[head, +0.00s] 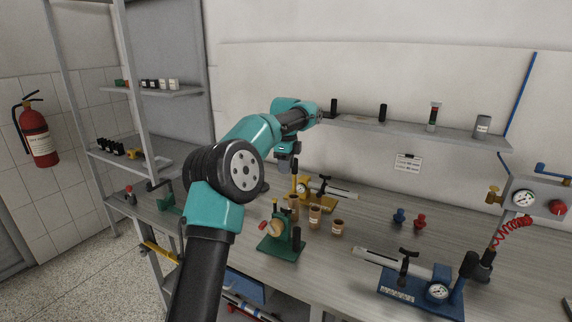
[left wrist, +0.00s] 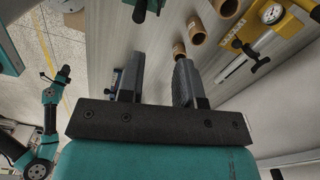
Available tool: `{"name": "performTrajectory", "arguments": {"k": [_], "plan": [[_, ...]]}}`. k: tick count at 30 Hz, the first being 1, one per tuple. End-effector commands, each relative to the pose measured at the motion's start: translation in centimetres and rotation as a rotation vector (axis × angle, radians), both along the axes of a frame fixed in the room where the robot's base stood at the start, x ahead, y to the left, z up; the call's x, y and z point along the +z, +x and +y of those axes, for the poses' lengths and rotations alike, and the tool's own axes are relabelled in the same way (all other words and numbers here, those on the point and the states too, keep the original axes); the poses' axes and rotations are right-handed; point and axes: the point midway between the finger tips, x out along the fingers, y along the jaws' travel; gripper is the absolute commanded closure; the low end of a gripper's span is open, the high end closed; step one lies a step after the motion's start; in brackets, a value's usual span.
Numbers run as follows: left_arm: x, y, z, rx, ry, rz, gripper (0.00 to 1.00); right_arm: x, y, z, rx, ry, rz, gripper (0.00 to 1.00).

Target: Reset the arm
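My left arm rises from the bottom of the head view and bends over the bench. Its gripper (head: 287,168) hangs above the back part of the bench, near the yellow device (head: 318,202) and behind the green device (head: 280,243). In the left wrist view the two fingers of the left gripper (left wrist: 157,80) stand well apart. Only bare bench top shows between them, so it is open and empty. No paper can be made out near the fingers.
Several brown cups (head: 315,216) stand just right of the green device. A blue device (head: 422,290) is at the front right, with blue and red small items (head: 419,222) behind it. A wall shelf (head: 420,128) runs along the back.

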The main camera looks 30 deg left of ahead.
Motion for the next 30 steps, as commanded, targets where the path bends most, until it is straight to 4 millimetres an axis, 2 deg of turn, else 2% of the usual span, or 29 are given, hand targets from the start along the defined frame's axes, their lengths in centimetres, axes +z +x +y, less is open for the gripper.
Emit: {"name": "performTrajectory", "arguments": {"k": [5, 17, 20, 23, 25, 30], "plan": [[0.6, 0.0, 0.0, 0.0, 0.0, 0.0, 0.68, 0.0, 0.0, 0.0, 0.0, 0.0, 0.0, 0.57], [0.5, 0.0, 0.0, 0.001, 0.0, 0.0, 0.68, 0.0, 0.0, 0.0, 0.0, 0.0, 0.0, 0.57], [0.2, -0.2, 0.6, 0.025, 0.0, -0.006, 0.68, 0.0, 0.0, 0.0, 0.0, 0.0, 0.0, 0.57], [-0.7, -0.7, 2.2, 0.097, 0.001, -0.025, 0.68, 0.0, 0.0, 0.0, 0.0, 0.0, 0.0, 0.57], [-1.9, -1.4, 4.0, 0.184, 0.001, -0.048, 0.68, 0.0, 0.0, 0.0, 0.0, 0.0, 0.0, 0.57], [-5.7, -4.6, 9.9, 0.492, -0.012, -0.135, 0.68, 0.0, 0.0, 0.0, 0.0, 0.0, 0.0, 0.57]]}}
